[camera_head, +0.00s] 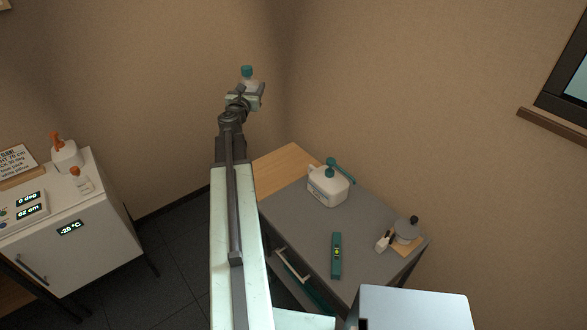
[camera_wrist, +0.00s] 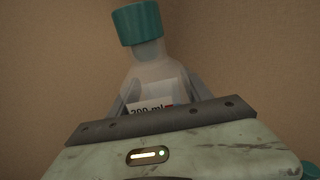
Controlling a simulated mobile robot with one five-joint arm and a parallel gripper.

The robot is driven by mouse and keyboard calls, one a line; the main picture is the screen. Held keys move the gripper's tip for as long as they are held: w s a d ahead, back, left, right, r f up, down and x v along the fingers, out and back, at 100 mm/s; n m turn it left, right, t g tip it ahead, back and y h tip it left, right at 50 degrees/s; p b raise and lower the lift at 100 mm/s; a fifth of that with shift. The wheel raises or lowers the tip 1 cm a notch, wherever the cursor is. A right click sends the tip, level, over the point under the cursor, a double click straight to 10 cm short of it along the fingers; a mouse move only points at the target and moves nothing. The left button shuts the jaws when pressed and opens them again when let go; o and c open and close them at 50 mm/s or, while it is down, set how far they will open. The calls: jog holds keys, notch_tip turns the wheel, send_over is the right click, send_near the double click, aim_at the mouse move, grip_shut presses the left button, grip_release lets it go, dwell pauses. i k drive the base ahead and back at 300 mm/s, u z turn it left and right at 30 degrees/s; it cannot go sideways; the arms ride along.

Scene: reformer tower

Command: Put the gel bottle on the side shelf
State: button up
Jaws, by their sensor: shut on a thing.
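My gripper (camera_head: 245,98) is shut on a translucent bottle with a teal cap, which I take to be the gel bottle (camera_head: 248,81). It is held up in the air, well above the table, near the room's corner. In the wrist view the gel bottle (camera_wrist: 155,68) stands between the two fingers, leaning slightly, with a white label reading about 200 ml. Its lower part is hidden behind the gripper body. A bare wooden surface, seemingly the side shelf (camera_head: 289,158), adjoins the far left edge of the grey table; my arm hides part of its left side.
The grey table (camera_head: 300,215) bears a white jug with a teal pump (camera_head: 326,190), a teal handheld device (camera_head: 336,256) and a grey pot (camera_head: 406,232) on a wooden board. A white freezer (camera_head: 85,235) with bottles on top stands left. Walls meet behind the gripper.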

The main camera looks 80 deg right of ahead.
aim_at(278, 169)
jog(key=z, duration=0.6)
jog(key=i, duration=1)
jog(key=z, duration=0.05)
